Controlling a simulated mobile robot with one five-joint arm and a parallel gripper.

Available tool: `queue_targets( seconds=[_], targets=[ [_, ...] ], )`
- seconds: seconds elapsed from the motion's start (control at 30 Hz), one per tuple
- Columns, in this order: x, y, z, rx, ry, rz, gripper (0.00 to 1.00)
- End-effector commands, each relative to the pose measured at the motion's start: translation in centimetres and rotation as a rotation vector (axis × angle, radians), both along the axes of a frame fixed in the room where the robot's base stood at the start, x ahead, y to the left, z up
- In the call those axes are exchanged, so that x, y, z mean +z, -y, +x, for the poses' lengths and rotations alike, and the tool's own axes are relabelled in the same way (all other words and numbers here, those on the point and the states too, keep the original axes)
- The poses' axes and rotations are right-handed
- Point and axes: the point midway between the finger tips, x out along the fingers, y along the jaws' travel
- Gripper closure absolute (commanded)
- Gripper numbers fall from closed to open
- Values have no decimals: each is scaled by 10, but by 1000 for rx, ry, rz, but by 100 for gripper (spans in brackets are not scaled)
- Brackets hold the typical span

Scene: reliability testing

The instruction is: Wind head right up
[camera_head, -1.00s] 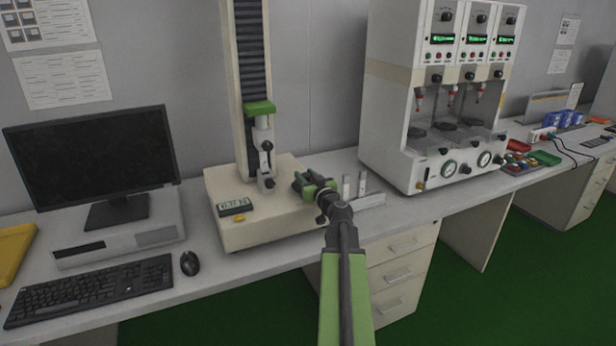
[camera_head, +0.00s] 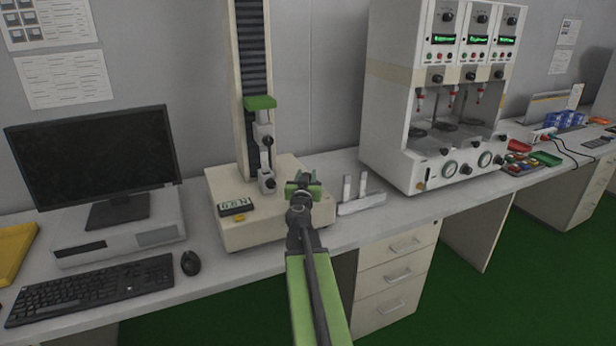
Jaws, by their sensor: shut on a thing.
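The test stand has a tall cream column (camera_head: 249,45) with a dark ribbed front and a cream base (camera_head: 262,228). Its head (camera_head: 260,103) is a green block low on the column, with a grey gauge and clamp (camera_head: 265,150) hanging below it. A small display (camera_head: 237,209) is on the base front. My gripper (camera_head: 304,186) is at the base's right side, shut on a small dark crank part. My jaws and arm mostly hide that part, so its shape is unclear.
A monitor (camera_head: 95,150), keyboard (camera_head: 90,290) and mouse (camera_head: 190,263) are to the left. A small grey holder with white upright pieces (camera_head: 362,205) stands just right of my gripper. A large cream machine (camera_head: 395,110) is farther right.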

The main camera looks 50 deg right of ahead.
Motion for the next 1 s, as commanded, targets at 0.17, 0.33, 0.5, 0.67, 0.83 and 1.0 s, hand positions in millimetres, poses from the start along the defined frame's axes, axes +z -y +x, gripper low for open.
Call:
queue_targets(
  seconds=[0.17,0.33,0.5,0.67,0.83,1.0],
  targets=[
    [0,3,-1,-8,-1,-1,100],
    [0,3,-2,-8,-2,-1,65],
    [0,3,-2,-7,-1,-1,44],
    [0,2,-2,-5,-1,-1,44],
    [0,0,-2,-4,-1,-1,44],
    [0,-16,-8,-3,-1,-1,44]
  ],
)
